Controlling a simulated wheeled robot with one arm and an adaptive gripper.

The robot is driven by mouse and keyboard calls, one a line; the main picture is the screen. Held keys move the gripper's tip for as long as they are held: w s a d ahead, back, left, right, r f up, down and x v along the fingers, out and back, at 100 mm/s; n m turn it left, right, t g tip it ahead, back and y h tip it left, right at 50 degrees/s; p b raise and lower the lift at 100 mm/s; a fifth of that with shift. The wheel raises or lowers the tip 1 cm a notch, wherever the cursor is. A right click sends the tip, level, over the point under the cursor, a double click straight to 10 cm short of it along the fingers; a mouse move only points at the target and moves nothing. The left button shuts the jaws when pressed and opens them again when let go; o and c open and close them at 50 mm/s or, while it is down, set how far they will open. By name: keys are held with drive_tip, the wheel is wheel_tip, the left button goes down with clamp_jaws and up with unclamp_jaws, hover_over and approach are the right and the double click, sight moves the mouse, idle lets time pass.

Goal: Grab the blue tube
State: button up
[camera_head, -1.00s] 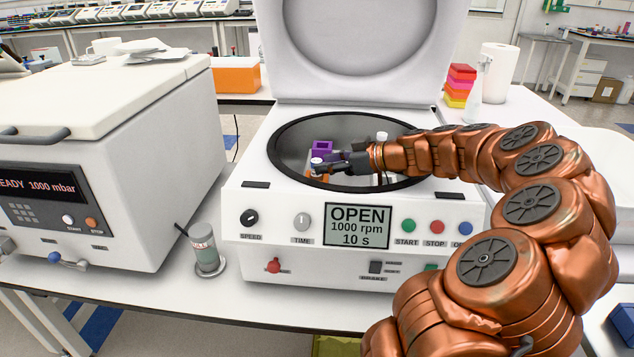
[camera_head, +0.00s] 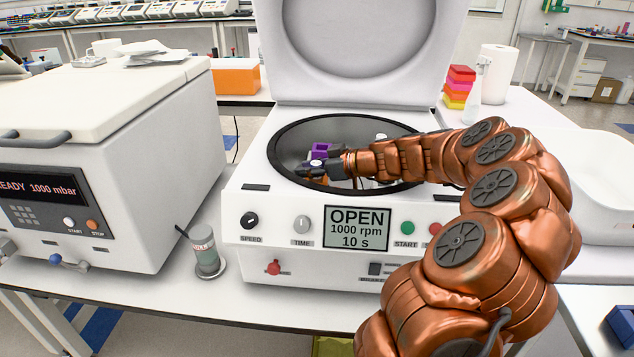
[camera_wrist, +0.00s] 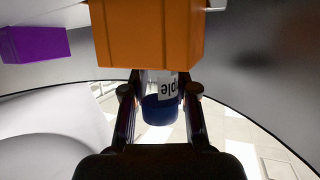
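The blue tube (camera_wrist: 161,108) is a clear tube with a blue cap and a white label, seen in the wrist view. Its far end goes into an orange holder (camera_wrist: 148,35). My gripper (camera_wrist: 160,92) has one finger on each side of the tube. The fingers are apart, with narrow gaps showing beside the cap, so it looks open around the tube. In the head view my gripper (camera_head: 309,170) is inside the open centrifuge (camera_head: 260,212), near its front left rim. The tube cannot be made out there.
A purple holder (camera_head: 322,150) sits behind my gripper in the bowl, and shows in the wrist view (camera_wrist: 35,44). The bowl's dark rim (camera_head: 405,187) is close around my gripper. The raised lid (camera_head: 367,80) stands behind. A white machine (camera_head: 130,170) is at left.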

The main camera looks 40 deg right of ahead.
clamp_jaws()
idle(0.3)
